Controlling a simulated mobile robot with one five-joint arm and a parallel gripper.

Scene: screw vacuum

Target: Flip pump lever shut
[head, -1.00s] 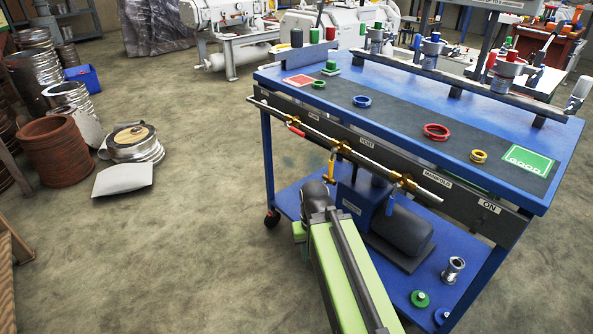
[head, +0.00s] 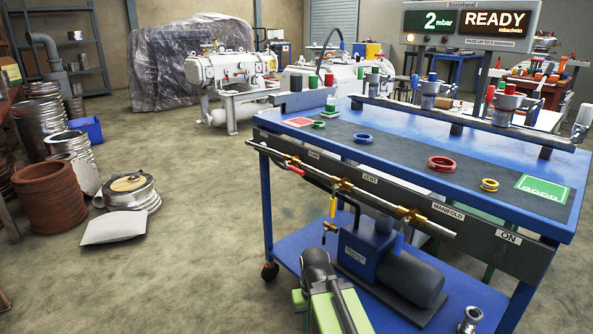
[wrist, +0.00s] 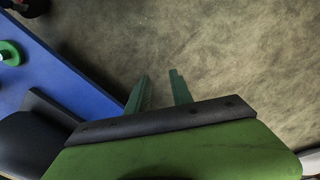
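The valve pipe (head: 378,202) runs along the front of the blue bench. Under its label, which seems to read PUMP (head: 313,155), a short red lever (head: 297,170) lies nearly along the pipe. A yellow lever (head: 333,206) hangs down below the VENT label (head: 370,179). A blue lever (head: 398,243) hangs farther right, near the MANIFOLD label (head: 448,212). In the wrist view my gripper (wrist: 160,74) has two green fingers apart with nothing between them, over bare floor. No lever shows in that view. My fingertips cannot be made out in the head view.
A motor pump (head: 410,276) stands on the bench's blue lower shelf, close to my arm. That shelf (wrist: 75,75) also shows at the left of the wrist view. Coloured rings lie on the bench top.

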